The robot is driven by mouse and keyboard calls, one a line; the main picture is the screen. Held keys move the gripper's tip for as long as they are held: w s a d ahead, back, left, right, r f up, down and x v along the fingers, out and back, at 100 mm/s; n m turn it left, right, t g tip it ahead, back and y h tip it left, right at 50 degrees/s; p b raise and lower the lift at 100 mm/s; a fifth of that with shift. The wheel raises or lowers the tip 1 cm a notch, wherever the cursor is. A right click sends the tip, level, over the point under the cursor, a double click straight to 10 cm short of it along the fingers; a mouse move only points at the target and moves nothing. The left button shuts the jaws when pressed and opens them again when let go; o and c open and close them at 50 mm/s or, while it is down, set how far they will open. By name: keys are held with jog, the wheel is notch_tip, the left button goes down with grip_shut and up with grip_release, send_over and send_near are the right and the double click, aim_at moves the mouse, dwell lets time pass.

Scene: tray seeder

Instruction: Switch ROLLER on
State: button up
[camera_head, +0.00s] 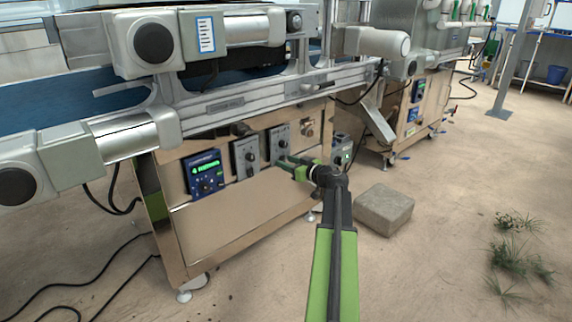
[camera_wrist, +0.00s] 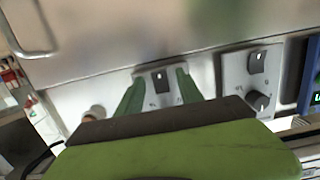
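My gripper (camera_head: 285,161) is at the right grey switch panel (camera_head: 279,139) on the front of the machine's metal cabinet. In the wrist view, the two green fingers of my gripper (camera_wrist: 160,77) stand apart, one on each side of a small dark knob (camera_wrist: 161,87) on that panel. I cannot tell whether the fingertips touch the panel. No ROLLER label can be read in either view. The lower part of the panel is hidden by my gripper.
A conveyor (camera_head: 225,103) overhangs the panels. A stone block (camera_head: 384,209) lies on the floor to the right. Black cables (camera_head: 100,285) lie at left.

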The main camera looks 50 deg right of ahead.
jog(key=shift+s, duration=0.1)
jog(key=s+a+r+p, duration=0.1)
jog(key=s+r+p, duration=0.1)
jog(key=s, duration=1.5)
jog(key=shift+a+r, duration=0.15)
